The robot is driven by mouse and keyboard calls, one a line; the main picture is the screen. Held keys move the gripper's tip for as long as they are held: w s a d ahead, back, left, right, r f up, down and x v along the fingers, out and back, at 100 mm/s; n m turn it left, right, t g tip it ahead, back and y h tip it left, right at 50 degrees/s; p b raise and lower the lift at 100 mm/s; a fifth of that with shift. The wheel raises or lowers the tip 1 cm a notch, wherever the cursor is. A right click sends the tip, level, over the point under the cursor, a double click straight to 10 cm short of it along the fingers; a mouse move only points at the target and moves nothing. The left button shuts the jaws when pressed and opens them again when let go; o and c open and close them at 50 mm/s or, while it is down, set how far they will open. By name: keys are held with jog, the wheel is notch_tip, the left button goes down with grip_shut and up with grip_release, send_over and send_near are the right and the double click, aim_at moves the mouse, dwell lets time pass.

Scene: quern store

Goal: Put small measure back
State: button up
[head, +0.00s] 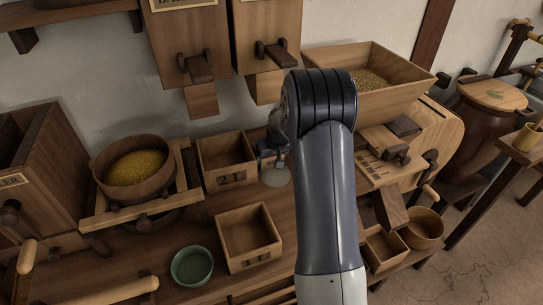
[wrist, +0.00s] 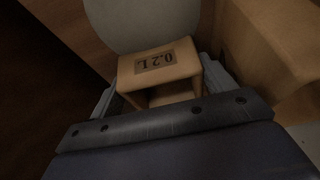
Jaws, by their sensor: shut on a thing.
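The small measure is a light wooden box marked 0.2 L (wrist: 160,63). In the wrist view it sits between the fingers of my gripper (wrist: 163,88), which is shut on it. In the head view my arm covers the measure, and only part of my gripper (head: 272,150) shows left of the arm, right of the 2 L wooden box (head: 225,177). A larger open wooden box marked 1 L (head: 251,260) stands on the bench in front of the 2 L box. Both boxes look empty.
A round sieve of yellow grain (head: 109,178) rests on a wooden frame at left. A green bowl (head: 192,266) stands near the 1 L box. A grain hopper (head: 325,59) and mill stand at right. Wooden chutes (head: 201,100) hang above. A pale rounded surface (wrist: 143,25) lies beyond the measure.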

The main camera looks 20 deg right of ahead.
jog(key=shift+f, duration=0.2)
jog(key=o, duration=0.8)
jog(key=shift+r, duration=0.2)
jog(key=shift+r, duration=0.2)
jog(key=v, duration=1.1)
jog(key=shift+s+r+p, duration=0.2)
jog(key=shift+r+p, duration=0.1)
jog(key=shift+p, duration=0.05)
jog(key=shift+f, duration=0.1)
